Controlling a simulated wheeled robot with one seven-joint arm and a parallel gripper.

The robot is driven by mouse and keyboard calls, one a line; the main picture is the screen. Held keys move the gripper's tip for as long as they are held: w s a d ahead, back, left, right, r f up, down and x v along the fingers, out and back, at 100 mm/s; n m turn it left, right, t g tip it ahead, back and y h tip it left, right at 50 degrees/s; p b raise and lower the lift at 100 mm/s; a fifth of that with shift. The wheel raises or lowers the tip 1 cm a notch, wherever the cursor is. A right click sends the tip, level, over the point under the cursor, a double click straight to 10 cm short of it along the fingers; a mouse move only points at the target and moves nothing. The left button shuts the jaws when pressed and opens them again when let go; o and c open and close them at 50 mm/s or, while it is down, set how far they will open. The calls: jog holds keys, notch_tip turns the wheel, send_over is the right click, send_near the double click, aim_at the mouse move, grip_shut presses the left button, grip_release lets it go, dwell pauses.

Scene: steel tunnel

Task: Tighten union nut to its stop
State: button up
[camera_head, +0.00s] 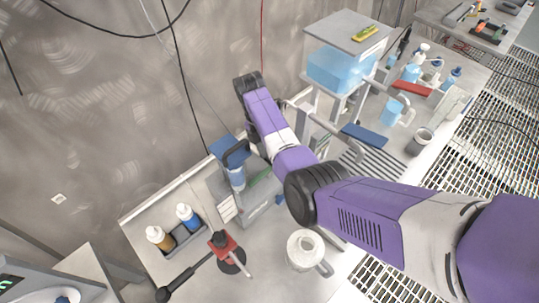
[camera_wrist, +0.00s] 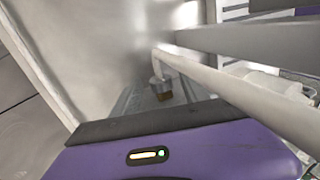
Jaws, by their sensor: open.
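In the wrist view, a small metal fitting with a brownish lower ring (camera_wrist: 161,88) sits at the bent end of a pale pipe (camera_wrist: 225,83); it looks like the union nut. Its threads and any gap to a stop are too small to tell. My gripper (camera_wrist: 160,121) shows as a purple housing with a dark bar along the bottom of the wrist view. It is open, with the fitting beyond the bar and apart from it in the picture. The fingertips are not clearly visible. In the head view my arm reaches to the back wall and hides the nut and gripper.
A water tank (camera_head: 340,68) stands on a frame beside my forearm. A grey beam (camera_wrist: 250,40) crosses above the pipe.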

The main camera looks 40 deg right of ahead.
jog(key=shift+f, duration=0.25)
grip_shut()
jog(key=b, duration=0.1)
jog(key=g+b, duration=0.1)
jog(key=b, duration=0.1)
jog(key=shift+w+f, duration=0.15)
jog(key=shift+f, duration=0.2)
jog(key=g+b, duration=0.2)
jog(key=b, duration=0.2)
jog(key=shift+w+f+b, duration=0.1)
jog(key=shift+w+b, duration=0.1)
jog(key=shift+b, duration=0.15)
jog(key=shift+g+b, duration=0.3)
jog(key=shift+b, duration=0.25)
jog(key=shift+w+b, duration=0.1)
jog(key=shift+b, duration=0.75)
jog(key=shift+r+g+b, duration=0.2)
jog(key=shift+g+b, duration=0.2)
jog(key=shift+b, duration=0.1)
